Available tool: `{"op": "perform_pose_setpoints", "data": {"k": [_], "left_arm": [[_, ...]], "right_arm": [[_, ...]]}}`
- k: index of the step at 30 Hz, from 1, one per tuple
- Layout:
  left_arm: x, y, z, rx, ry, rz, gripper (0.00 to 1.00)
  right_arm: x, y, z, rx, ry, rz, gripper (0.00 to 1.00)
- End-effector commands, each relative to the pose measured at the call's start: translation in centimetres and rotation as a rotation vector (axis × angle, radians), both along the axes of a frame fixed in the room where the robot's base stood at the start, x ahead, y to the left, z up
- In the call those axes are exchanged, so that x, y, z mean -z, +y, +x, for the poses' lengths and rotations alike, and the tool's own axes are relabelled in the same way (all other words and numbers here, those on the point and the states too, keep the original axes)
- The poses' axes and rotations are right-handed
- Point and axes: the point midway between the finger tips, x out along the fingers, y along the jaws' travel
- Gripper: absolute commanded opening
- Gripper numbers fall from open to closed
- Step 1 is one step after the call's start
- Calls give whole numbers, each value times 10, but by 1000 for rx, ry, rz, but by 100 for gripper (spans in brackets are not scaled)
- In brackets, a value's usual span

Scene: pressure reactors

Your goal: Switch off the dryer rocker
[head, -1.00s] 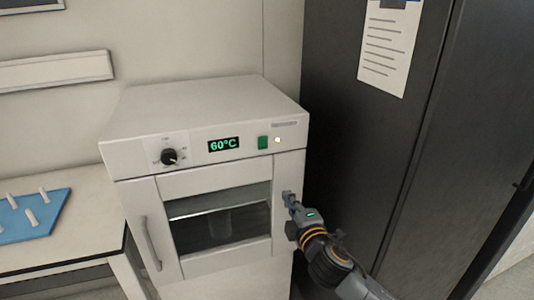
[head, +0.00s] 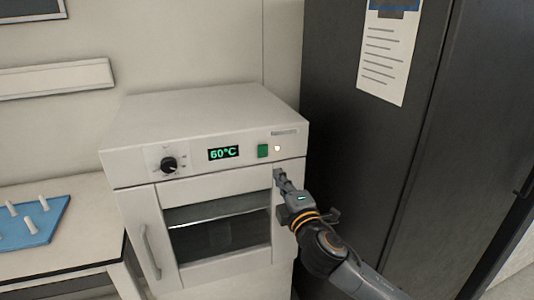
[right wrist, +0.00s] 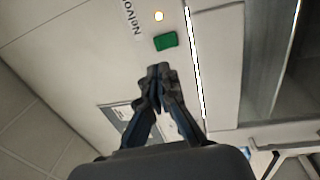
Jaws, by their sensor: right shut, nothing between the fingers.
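The dryer (head: 208,115) is a white cabinet with a green display reading 60°C. Its green rocker (head: 263,151) sits on the front panel to the right of the display, beside a small lit lamp (head: 277,148). In the right wrist view the green rocker (right wrist: 165,41) lies just beyond the fingertips, with the lit lamp (right wrist: 158,16) near it. My right gripper (head: 279,173) is shut and empty, below and slightly right of the rocker in the head view. In the right wrist view its fingertips (right wrist: 159,70) look apart from the rocker. My left gripper is not in view.
A black knob (head: 168,164) is at the panel's left. The dryer door has a window (head: 220,232) and a vertical handle (head: 151,243). A dark cabinet (head: 345,120) stands close on the right. A blue peg mat (head: 40,232) lies on the left bench.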

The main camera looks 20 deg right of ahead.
Motion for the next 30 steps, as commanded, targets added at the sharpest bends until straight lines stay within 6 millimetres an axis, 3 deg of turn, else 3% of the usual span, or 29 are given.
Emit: {"op": "perform_pose_setpoints", "data": {"k": [9,15,21,30], "left_arm": [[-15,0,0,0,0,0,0],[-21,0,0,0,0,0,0],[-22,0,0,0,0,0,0],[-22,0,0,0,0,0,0]], "right_arm": [[-11,3,63,1,-1,0,0],[-12,3,88,1,1,1,0],[-12,4,99,0,1,0,0],[-12,4,100,0,1,1,0]]}}
